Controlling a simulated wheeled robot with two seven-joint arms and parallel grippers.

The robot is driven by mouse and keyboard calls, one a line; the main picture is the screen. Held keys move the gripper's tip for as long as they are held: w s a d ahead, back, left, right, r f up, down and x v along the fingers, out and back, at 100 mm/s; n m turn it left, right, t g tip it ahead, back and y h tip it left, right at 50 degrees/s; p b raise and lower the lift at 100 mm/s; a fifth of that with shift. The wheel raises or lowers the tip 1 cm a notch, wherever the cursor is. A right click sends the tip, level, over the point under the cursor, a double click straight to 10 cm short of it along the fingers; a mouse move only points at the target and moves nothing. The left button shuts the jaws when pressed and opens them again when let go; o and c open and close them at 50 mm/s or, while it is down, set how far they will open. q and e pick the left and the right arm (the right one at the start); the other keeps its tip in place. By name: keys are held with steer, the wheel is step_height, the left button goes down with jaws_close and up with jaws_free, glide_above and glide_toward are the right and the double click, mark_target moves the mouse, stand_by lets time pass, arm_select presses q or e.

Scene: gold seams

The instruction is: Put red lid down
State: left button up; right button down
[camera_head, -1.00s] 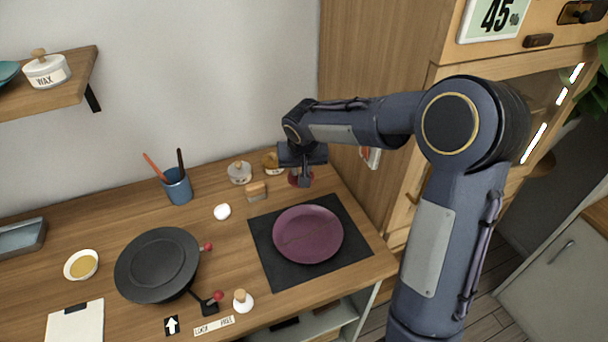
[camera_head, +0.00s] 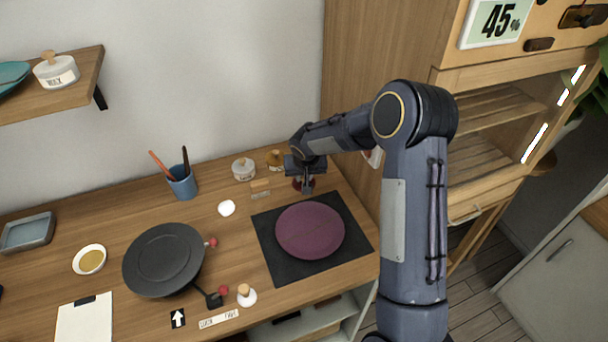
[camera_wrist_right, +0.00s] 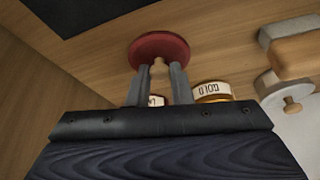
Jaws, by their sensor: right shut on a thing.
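The red lid (camera_wrist_right: 150,48) is a round disc with a pale wooden knob (camera_wrist_right: 158,68). My right gripper (camera_wrist_right: 158,78) is shut on this knob. In the head view, my right gripper (camera_head: 307,187) points down at the back right of the wooden worktop, and the red lid (camera_head: 297,184) shows partly behind its fingers. The lid is low over the worktop; I cannot tell whether it touches the wood. My left gripper is not in view.
A gold-labelled jar (camera_wrist_right: 212,91) stands close to the lid. A white jar (camera_head: 243,169) and a small block (camera_head: 260,187) are left of my gripper. A purple plate (camera_head: 310,231) lies on a black mat (camera_head: 276,263) in front. The wooden cabinet stands right.

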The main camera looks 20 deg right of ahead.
steer(key=shift+f+b, duration=0.25)
steer(key=shift+b, duration=0.05)
steer(key=c, duration=1.3)
jaws_free()
steer(key=shift+r, duration=0.1)
